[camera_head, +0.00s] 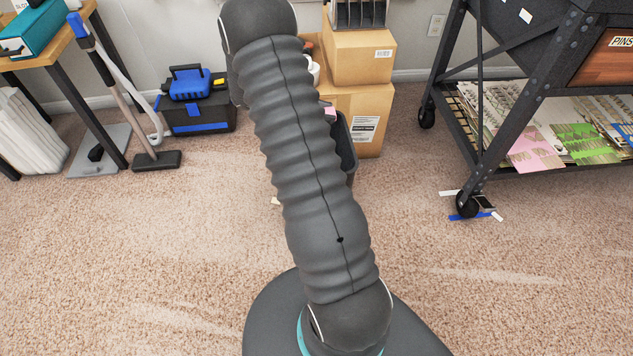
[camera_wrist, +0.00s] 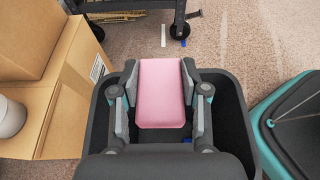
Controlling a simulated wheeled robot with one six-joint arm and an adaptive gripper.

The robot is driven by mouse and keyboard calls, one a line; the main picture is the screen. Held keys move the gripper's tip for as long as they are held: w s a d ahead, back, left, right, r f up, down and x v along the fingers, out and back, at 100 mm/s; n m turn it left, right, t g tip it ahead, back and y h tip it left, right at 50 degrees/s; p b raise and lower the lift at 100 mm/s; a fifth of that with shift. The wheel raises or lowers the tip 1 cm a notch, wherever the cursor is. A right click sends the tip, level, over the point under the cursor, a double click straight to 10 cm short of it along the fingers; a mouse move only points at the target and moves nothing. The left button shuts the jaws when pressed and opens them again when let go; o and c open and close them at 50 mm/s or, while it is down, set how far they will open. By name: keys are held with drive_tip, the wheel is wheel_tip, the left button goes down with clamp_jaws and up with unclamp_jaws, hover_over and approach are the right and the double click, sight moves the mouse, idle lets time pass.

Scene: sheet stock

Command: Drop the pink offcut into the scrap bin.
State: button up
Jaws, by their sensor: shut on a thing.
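The pink offcut (camera_wrist: 161,92) is a rounded pink block between the two fingers of my gripper (camera_wrist: 160,100) in the wrist view. The fingers are shut on its left and right sides. The scrap bin (camera_wrist: 236,115) is a dark open container that shows around and beneath the gripper, so the offcut appears over its opening. How far above the rim it is held is hard to tell. In the head view the bin (camera_head: 349,150) is mostly hidden behind my arm, and a small bit of the pink offcut (camera_head: 329,110) shows beside the arm.
Cardboard boxes (camera_head: 365,105) stand right behind the bin, and they are at the left in the wrist view (camera_wrist: 35,75). A wheeled black cart (camera_head: 480,120) with sheets on its lower shelf stands at the right. A toolbox (camera_head: 200,115) is at the back left. The carpet in front is mostly clear.

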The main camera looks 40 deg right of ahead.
wheel_tip(320, 180, down, 4)
drive_tip(key=shift+r+b, duration=0.2)
drive_tip(key=shift+b, duration=0.7)
drive_tip(key=o, duration=1.2)
drive_tip(key=shift+a, duration=0.1)
drive_tip(key=v, duration=1.2)
drive_tip(key=shift+w, duration=0.1)
